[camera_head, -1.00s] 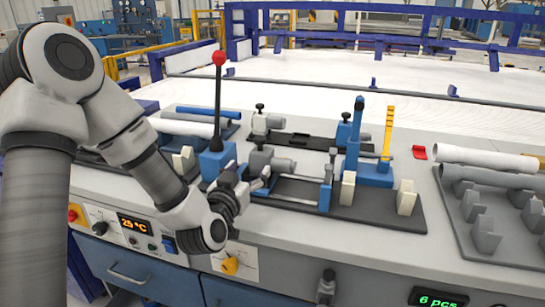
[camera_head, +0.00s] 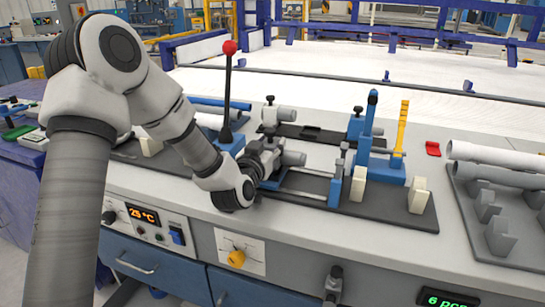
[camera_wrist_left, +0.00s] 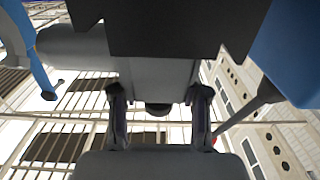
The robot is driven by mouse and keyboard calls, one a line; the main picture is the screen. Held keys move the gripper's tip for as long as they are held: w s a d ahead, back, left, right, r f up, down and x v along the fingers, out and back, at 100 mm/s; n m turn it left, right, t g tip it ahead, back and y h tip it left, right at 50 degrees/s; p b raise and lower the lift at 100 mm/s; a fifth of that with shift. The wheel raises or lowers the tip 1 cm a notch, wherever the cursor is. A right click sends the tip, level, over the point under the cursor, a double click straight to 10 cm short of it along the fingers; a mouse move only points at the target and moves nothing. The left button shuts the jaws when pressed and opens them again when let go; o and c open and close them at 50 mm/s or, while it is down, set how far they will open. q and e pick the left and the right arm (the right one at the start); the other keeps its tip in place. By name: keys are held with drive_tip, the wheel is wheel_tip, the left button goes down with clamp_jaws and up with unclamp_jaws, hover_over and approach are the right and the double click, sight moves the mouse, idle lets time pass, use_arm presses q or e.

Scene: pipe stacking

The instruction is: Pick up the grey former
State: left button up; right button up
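The grey former appears to be the grey cylindrical piece (camera_head: 292,158) on the front fixture; a similar grey piece (camera_head: 286,116) is on the rear fixture. My left gripper (camera_head: 264,165) is at the left end of the front piece, its fingers mostly hidden in the head view. In the left wrist view my left gripper (camera_wrist_left: 160,93) has its two fingers well apart, with a grey block-like part (camera_wrist_left: 158,75) between and just beyond the tips. Whether the fingers touch it is unclear. My right gripper is not in view.
A red-knobbed lever (camera_head: 229,90) stands just behind the left gripper. Blue posts (camera_head: 368,130), a yellow post (camera_head: 400,128) and cream blocks (camera_head: 418,195) stand to the right. A grey rack (camera_head: 488,215) with pipes is at far right.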

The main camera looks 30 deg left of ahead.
use_arm(q)
clamp_jaws()
drive_tip(key=shift+r, duration=0.1)
